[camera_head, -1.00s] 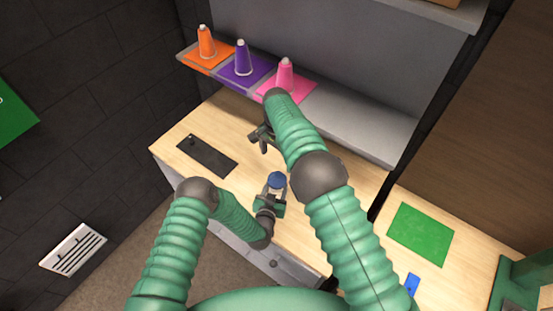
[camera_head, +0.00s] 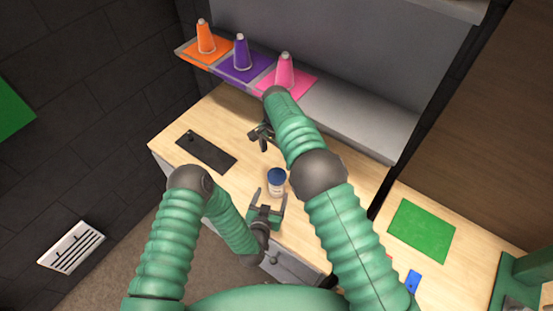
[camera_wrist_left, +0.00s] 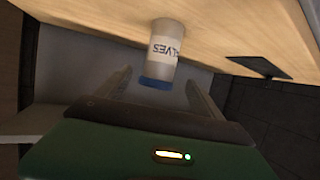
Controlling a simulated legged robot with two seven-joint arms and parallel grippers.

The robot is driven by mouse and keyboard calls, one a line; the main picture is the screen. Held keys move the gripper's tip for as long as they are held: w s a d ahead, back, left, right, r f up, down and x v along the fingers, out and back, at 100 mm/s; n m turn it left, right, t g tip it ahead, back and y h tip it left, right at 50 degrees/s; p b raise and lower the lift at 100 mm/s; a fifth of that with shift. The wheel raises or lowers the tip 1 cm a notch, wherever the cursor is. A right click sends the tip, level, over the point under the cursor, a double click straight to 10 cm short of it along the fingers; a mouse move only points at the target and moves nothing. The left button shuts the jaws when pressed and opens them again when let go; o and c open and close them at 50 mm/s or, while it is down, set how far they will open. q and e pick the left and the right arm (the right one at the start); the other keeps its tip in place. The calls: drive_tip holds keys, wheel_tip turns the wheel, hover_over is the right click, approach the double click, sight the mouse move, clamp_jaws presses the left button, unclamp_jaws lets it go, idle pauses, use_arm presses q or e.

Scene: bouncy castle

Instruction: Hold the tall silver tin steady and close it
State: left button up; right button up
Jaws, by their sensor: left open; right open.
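The tall silver tin (camera_head: 277,188) stands upright on the wooden worktop, with a pale label and a blue lid (camera_head: 276,175) on top. I cannot tell how tightly the lid sits. In the left wrist view the tin (camera_wrist_left: 166,48) appears upside down, with part of its lettering readable and the blue lid (camera_wrist_left: 155,84) lowest. My left gripper (camera_head: 270,195) is open on the near side of the tin, its fingers pointing toward it and holding nothing. My right gripper (camera_head: 261,138) is open and empty, beyond the tin and slightly left, partly hidden by its own arm.
A dark plate (camera_head: 207,151) with a small knob lies on the worktop (camera_head: 228,122) at left. Orange (camera_head: 206,37), purple (camera_head: 242,54) and pink (camera_head: 285,70) cones stand on the raised shelf behind. A green mat (camera_head: 421,230) and blue object (camera_head: 413,282) lie at right.

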wheel_tip(320, 180, down, 2)
drive_tip(key=shift+f+b, duration=0.2)
drive_tip(key=shift+b, duration=0.75)
use_arm(q)
drive_tip(key=v, duration=0.9)
drive_tip(key=shift+s, duration=0.3)
drive_tip(key=shift+w, duration=0.1)
